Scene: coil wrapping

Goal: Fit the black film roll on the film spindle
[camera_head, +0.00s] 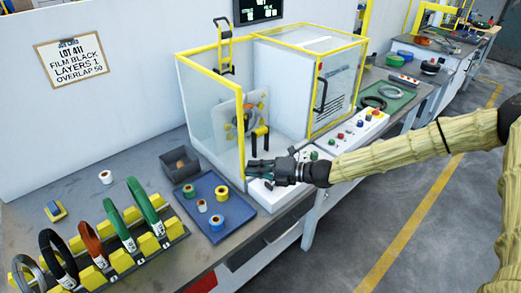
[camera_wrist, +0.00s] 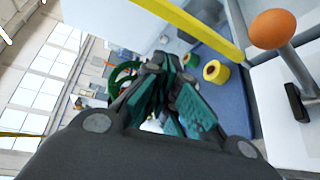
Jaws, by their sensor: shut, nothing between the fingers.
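My gripper (camera_head: 255,170) is shut and empty, in front of the open enclosure's near edge. In the wrist view its green-padded fingers (camera_wrist: 170,100) are close together, with nothing held. The wrapping machine's ring (camera_head: 247,118) shows inside the clear enclosure, with a yellow and black part (camera_head: 260,138) before it. I cannot tell which part is the film spindle. The blue tray (camera_head: 238,212) holds small rolls: green (camera_head: 189,190), white (camera_head: 202,206), yellow (camera_head: 221,190) and blue (camera_head: 217,223). I cannot make out a black film roll. The sign (camera_head: 72,58) reads "FILM BLACK".
A yellow-blocked rack (camera_head: 122,262) holds several coils at the front left. A dark bin (camera_head: 180,165) stands behind the tray. In the wrist view an orange knob (camera_wrist: 272,28) on a grey rod is close to the gripper's right. A yellow-framed guard (camera_head: 310,75) stands beside the enclosure.

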